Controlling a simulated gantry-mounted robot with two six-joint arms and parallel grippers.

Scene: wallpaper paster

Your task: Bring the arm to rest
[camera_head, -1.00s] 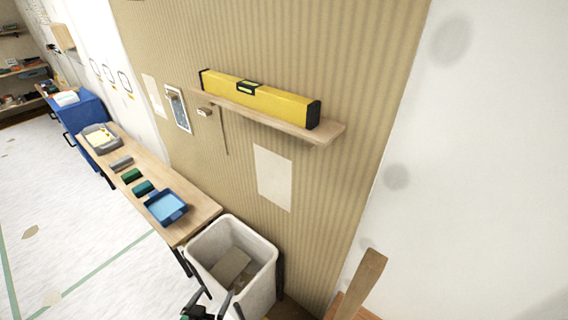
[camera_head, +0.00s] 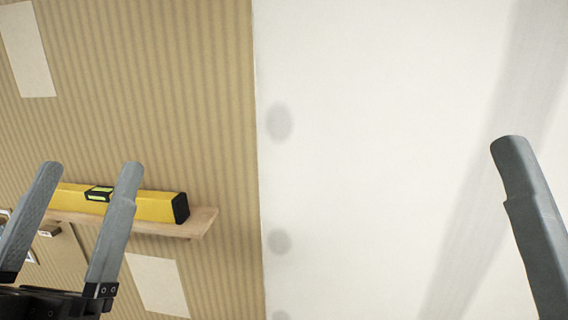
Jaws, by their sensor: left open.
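My left gripper (camera_head: 90,170) is at the lower left of the head view. Its two grey fingers stand apart and nothing is between them that it holds. It shows in front of the yellow spirit level (camera_head: 158,206), which lies on a wooden wall shelf (camera_head: 203,222). I cannot tell how far the fingers are from the level. A single grey finger (camera_head: 530,220) stands at the right edge of the head view, likely part of my right gripper; its other finger is out of view.
A striped tan wallpapered wall (camera_head: 165,90) fills the left. A bare white wall (camera_head: 390,120) with grey round spots fills the right. Pale paper patches (camera_head: 27,48) are on the wallpaper, one (camera_head: 157,285) below the shelf. The space before the white wall looks clear.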

